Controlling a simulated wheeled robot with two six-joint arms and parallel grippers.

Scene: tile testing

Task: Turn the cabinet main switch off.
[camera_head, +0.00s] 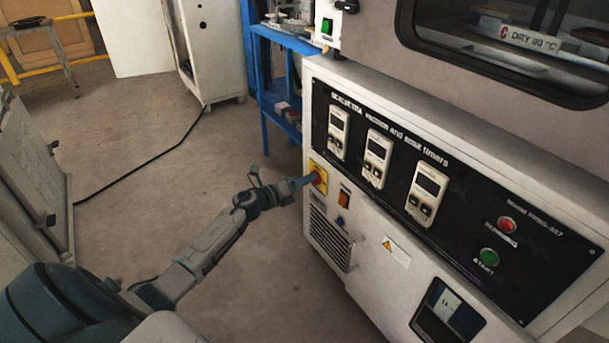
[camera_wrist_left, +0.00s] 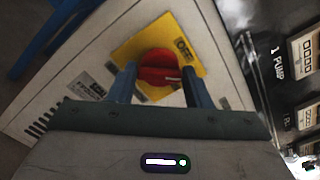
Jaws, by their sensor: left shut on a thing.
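The main switch is a red rotary knob (camera_head: 320,176) on a yellow plate, at the left end of the cabinet (camera_head: 375,225) front. In the left wrist view the red knob (camera_wrist_left: 158,66) sits on the yellow plate (camera_wrist_left: 128,50), with a label that seems to read OFF at its upper right. A small pale mark shows on the knob's lower right; which position it marks I cannot tell. My left gripper (camera_head: 304,182) reaches the knob from the left. In the left wrist view its fingers (camera_wrist_left: 160,90) stand on either side of the knob, shut on it. My right gripper is out of view.
An orange rocker (camera_head: 345,197) and a blue knob (camera_head: 340,221) sit close to the right of and below the switch. Several timers (camera_head: 377,158) and a green START button (camera_head: 489,257) lie farther right. A blue rack (camera_head: 283,110) stands behind. The floor left of the cabinet is open, crossed by a black cable.

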